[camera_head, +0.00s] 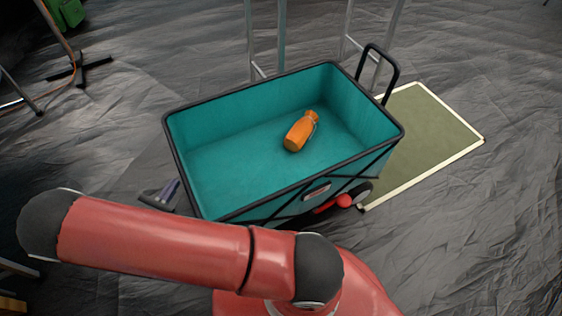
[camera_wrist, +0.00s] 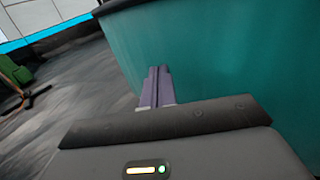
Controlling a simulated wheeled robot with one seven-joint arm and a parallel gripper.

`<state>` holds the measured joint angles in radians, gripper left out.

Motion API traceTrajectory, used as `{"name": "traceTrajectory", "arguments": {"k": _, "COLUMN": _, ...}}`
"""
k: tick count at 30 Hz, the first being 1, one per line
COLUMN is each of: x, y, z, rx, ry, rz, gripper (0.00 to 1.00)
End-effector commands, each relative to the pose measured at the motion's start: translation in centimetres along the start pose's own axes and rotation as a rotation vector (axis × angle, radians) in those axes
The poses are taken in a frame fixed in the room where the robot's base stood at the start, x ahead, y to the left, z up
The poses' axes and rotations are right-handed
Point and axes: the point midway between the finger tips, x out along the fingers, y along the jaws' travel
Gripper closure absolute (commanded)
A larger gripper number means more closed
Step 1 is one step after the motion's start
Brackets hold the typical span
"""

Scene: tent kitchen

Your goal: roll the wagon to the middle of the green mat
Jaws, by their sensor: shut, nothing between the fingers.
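The teal wagon (camera_head: 235,165) with black rims stands on the grey floor in the middle of the head view. Its black handle (camera_head: 398,70) rises at its right end. The green mat (camera_head: 428,132) with a pale border lies to the right of the wagon, its left part hidden behind the wagon. My gripper (camera_head: 170,190) is at the wagon's left end, low down and shut with nothing in it. In the wrist view its closed fingers (camera_wrist: 158,85) point at the wagon's teal side (camera_wrist: 215,60). I cannot tell whether they touch it.
An orange bottle (camera_head: 300,132) lies inside the wagon. Metal legs (camera_head: 282,35) stand on the floor behind the wagon. A stand with a dark foot (camera_head: 80,68) and a green item (camera_head: 66,12) are at the far left. Floor right of the mat is clear.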

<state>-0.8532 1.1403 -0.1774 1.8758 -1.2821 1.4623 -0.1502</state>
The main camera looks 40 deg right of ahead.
Motion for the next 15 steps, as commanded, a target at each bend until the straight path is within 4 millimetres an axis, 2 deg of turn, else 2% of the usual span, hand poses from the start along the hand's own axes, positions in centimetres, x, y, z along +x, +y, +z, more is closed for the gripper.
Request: {"name": "traceTrajectory", "arguments": {"k": 15, "x": 5.5, "y": -4.6, "z": 0.1, "rx": -0.004, "ry": -0.003, "rz": -0.003, "gripper": 1.0}}
